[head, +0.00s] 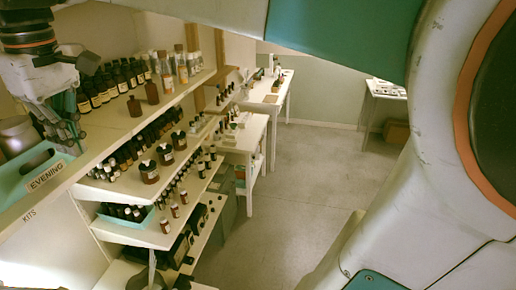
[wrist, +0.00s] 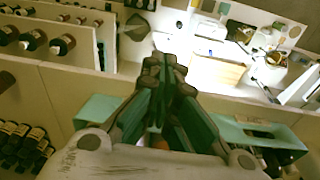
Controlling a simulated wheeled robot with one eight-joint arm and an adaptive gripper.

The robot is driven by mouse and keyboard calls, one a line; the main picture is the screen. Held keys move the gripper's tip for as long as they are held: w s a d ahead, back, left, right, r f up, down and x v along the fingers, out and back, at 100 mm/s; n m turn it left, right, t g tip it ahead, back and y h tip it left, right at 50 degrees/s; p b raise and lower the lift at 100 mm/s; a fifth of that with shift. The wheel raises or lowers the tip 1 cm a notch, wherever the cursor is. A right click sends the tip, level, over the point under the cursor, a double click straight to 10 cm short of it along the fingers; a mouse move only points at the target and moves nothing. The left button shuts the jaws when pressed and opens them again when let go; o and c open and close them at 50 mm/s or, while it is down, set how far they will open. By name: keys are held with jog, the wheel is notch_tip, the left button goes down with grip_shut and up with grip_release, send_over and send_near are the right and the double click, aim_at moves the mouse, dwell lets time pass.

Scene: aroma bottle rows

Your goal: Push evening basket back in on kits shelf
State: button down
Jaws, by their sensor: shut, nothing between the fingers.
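In the wrist view my gripper (wrist: 166,68) hides the middle. Teal bin walls show left (wrist: 98,110) and right (wrist: 232,130) of it; I cannot tell which is the evening basket.
Shelves of dark bottles (head: 118,82) stand right of the basket. A lower teal bin (head: 140,222) holds small bottles. White tables (head: 272,86) stand further back. The grey floor (head: 290,170) between the shelves and my arm is clear.

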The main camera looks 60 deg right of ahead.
jog(key=s+a+f+m+t+p, duration=0.2)
jog(key=s+f+t+p, duration=0.55)
jog(key=f, duration=0.55)
notch_tip(320, 180, down, 44)
jog(key=s+g+b, duration=0.1)
jog(key=s+b, duration=0.1)
jog(key=b, duration=4)
jog(key=shift+m+b, duration=0.3)
jog(key=shift+b, duration=0.1)
